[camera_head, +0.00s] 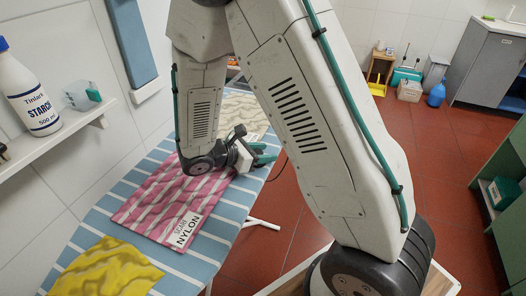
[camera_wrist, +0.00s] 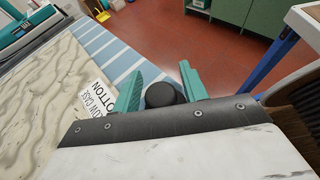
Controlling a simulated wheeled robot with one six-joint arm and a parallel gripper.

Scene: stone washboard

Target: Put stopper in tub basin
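My gripper (camera_head: 263,155) is above the far right edge of the ironing board, with its green fingers pointing right. In the wrist view, my gripper's two green fingers (camera_wrist: 162,88) stand on either side of a black round stopper (camera_wrist: 165,95). They seem to touch it on both sides, close to the palm. In the head view the stopper cannot be made out between the fingers. I cannot identify the tub basin in either view.
The striped blue ironing board (camera_head: 205,250) carries a pink cloth (camera_head: 160,205), a yellow cloth (camera_head: 105,270) and a beige cloth (camera_wrist: 45,100). A starch bottle (camera_head: 28,90) stands on the left wall shelf. Red floor (camera_head: 440,165) is open at right; green shelving (camera_head: 500,165) stands beyond.

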